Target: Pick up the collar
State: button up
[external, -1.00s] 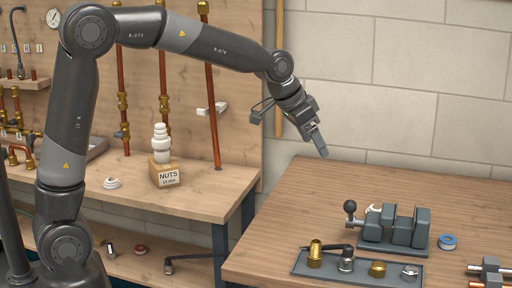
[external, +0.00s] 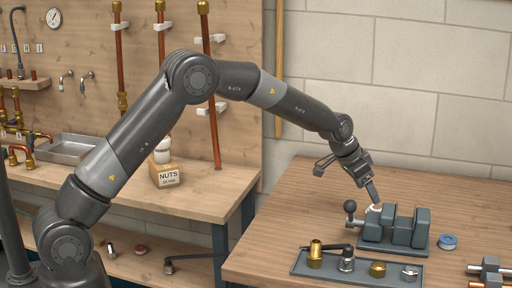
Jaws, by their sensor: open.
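No part is labelled as the collar. A small cream ring-like piece (external: 376,209) sits at the left end of the grey vise (external: 401,227) on the right table and may be it. My gripper (external: 374,197) points down just above this piece, its fingertips very close to it. Whether they touch it cannot be told. The gripper is open. A grey tray (external: 330,267) in front of the vise holds a brass fitting (external: 315,255), a chrome fitting with a dark lever (external: 346,260), a brass nut (external: 378,269) and a chrome nut (external: 410,272).
The vise's ball-ended handle (external: 351,206) stands close to my gripper's left. A blue-and-white tape roll (external: 448,241) lies right of the vise. Metal clamps (external: 490,270) lie at the right edge. The table's back is clear. A NUTS box (external: 165,175) stands on the left bench.

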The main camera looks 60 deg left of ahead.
jog(key=shift+x, duration=3.35)
jog(key=shift+s+f, duration=0.1)
jog(key=shift+c, duration=0.2)
jog(key=c, duration=1)
